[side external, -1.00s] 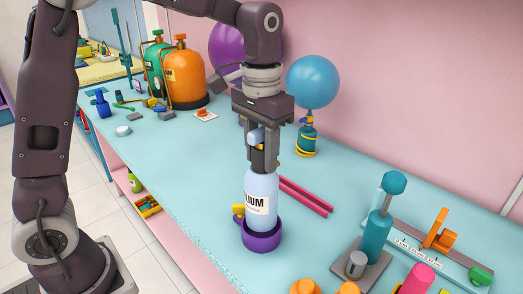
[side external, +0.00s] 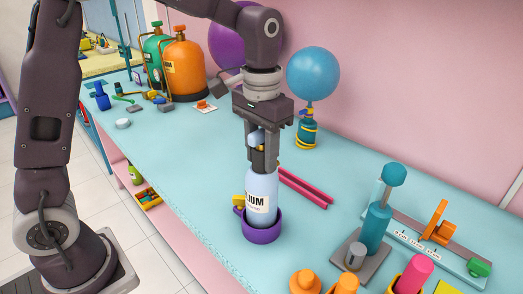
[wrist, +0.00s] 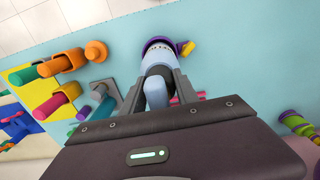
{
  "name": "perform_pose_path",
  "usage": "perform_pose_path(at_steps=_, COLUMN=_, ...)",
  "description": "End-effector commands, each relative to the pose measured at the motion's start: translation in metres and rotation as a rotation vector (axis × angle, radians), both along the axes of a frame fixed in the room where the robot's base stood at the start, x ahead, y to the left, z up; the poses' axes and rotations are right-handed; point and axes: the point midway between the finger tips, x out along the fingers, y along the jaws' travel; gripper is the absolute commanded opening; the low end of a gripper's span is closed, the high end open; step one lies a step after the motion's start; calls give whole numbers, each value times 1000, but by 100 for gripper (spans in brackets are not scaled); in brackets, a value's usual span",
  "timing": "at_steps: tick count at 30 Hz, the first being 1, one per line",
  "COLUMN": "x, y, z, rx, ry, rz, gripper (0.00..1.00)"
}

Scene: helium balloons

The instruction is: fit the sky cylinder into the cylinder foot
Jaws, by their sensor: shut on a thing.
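The sky cylinder (side external: 262,193) is a pale blue bottle with a white label that reads "IUM" in part. It stands close to upright in the side view, its lower end inside the purple ring-shaped cylinder foot (side external: 262,234). My gripper (side external: 262,160) is shut on the cylinder's neck, straight above the foot. In the wrist view the cylinder (wrist: 157,66) runs from between my fingers to the purple foot (wrist: 156,44). The cylinder's bottom is hidden by the foot's wall, so I cannot tell whether it rests on the floor of the foot.
A small yellow piece (side external: 239,202) sits at the foot's left side. Pink sticks (side external: 304,187) lie just behind right. A teal pump (side external: 375,225) stands on a grey plate to the right. A blue balloon (side external: 313,73) rises from a teal bottle behind. The table left of the foot is clear.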

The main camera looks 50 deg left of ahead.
Motion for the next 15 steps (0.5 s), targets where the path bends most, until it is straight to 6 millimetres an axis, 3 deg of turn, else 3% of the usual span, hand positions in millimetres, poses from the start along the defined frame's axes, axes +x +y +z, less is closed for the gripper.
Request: perform_pose_path(at_steps=15, x=0, y=0, z=-10, rx=-1, ry=-2, rz=0, gripper=0)
